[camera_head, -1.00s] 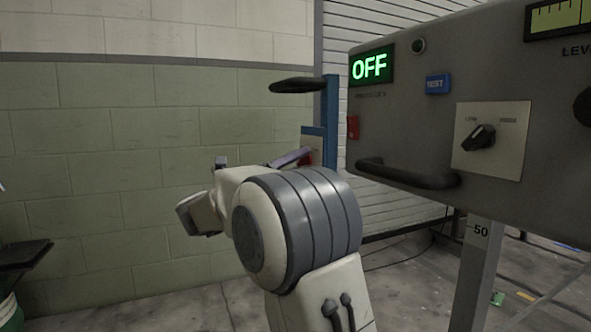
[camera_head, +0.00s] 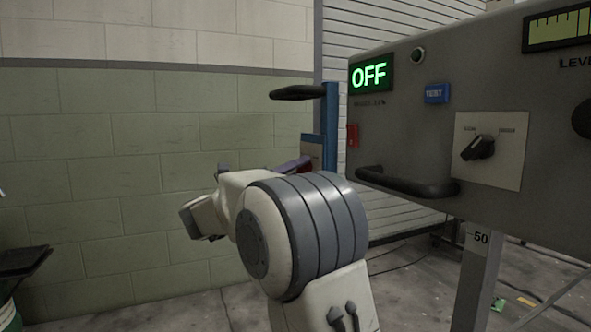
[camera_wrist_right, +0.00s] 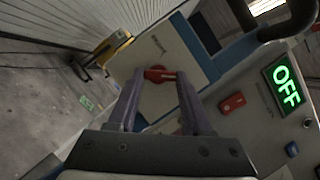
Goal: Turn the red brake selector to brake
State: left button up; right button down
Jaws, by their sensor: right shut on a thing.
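The red brake selector (camera_wrist_right: 159,75) sits on a pale plate (camera_wrist_right: 164,45) in the right wrist view. Its red bar with a light stripe lies roughly level across the picture. My right gripper (camera_wrist_right: 161,77) is shut on it, with one purple-grey finger at each side. In the head view my right gripper (camera_head: 292,165) reaches to the side unit beside the blue post, where a little dark red shows behind the fingers and the selector is mostly hidden. The plate's small lettering is too small to read. My left gripper is not in view.
The grey console (camera_head: 420,135) stands at right with a green OFF display (camera_head: 370,75), a blue TEST button (camera_head: 437,93), a black knob (camera_head: 477,147) and a black handle (camera_head: 405,184). A blue post (camera_head: 331,125) with a black bar is behind my arm.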

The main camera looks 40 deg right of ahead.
jog(key=shift+w+r+n+g+y+p, duration=0.15)
jog(key=shift+n+y+p, duration=0.9)
jog(key=shift+n+p, duration=2.85)
jog(key=shift+s+r+n+g+y+p, duration=0.2)
jog(key=shift+n+y+p, duration=1.05)
jog(key=shift+p, duration=5.15)
jog(key=shift+w+r+n+g+y+p, duration=0.2)
jog(key=shift+n+y+p, duration=0.6)
jog(key=shift+n+p, duration=3.2)
jog(key=shift+m+p, duration=1.15)
jog(key=shift+c, duration=1.6)
grip_release()
jog(key=shift+r+t, duration=0.1)
jog(key=shift+t, duration=0.15)
jog(key=p+v, duration=0.1)
jog(key=v, duration=0.9)
jog(key=shift+a, duration=0.2)
